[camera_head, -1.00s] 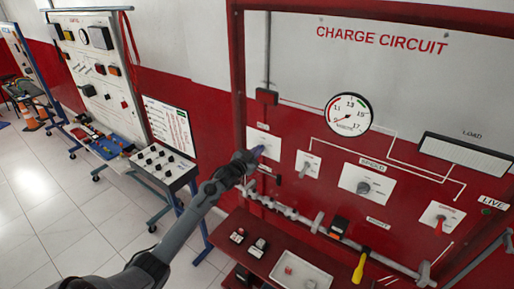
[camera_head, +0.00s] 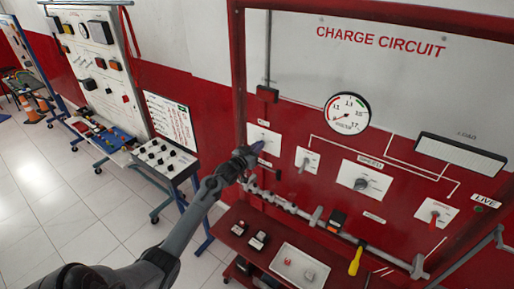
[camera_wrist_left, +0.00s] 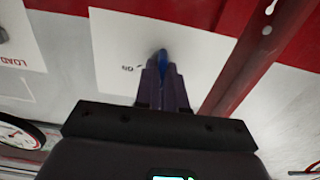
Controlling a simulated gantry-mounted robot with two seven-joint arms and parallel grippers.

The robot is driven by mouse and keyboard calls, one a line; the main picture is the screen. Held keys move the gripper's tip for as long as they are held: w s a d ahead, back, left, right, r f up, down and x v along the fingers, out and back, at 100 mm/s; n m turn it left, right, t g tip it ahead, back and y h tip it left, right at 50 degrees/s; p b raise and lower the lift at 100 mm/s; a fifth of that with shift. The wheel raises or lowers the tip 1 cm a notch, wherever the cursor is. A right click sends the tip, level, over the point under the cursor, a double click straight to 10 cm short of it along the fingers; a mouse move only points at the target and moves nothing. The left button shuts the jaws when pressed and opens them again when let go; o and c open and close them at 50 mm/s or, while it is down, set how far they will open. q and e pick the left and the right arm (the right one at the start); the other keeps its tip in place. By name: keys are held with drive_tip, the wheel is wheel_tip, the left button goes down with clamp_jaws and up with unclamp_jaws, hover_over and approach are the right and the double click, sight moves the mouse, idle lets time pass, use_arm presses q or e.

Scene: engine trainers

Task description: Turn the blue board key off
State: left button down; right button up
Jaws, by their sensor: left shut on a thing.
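The blue key (camera_wrist_left: 163,58) sits on a white plate (camera_wrist_left: 110,50) on the board, with an "ON" mark beside it in the left wrist view. My left gripper (camera_wrist_left: 163,75) is shut on the blue key, and its fingers cover most of it. In the head view, my left gripper (camera_head: 254,152) is at the left part of the charge circuit board (camera_head: 375,75), and a bit of blue shows at its tips. The key's exact angle is hard to tell. My right gripper is not in view.
To the right are a switch plate (camera_head: 308,160), a speed knob (camera_head: 361,184) and a red-handled switch (camera_head: 435,218). A round voltmeter (camera_head: 347,113) is above. Below are a shelf tray (camera_head: 300,262) and a yellow-handled screwdriver (camera_head: 355,262). Other trainers stand at the left.

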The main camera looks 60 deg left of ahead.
use_arm(q)
drive_tip(key=c, duration=1.2)
unclamp_jaws()
drive_tip(key=shift+b+v, duration=0.65)
drive_tip(key=shift+v, duration=4.75)
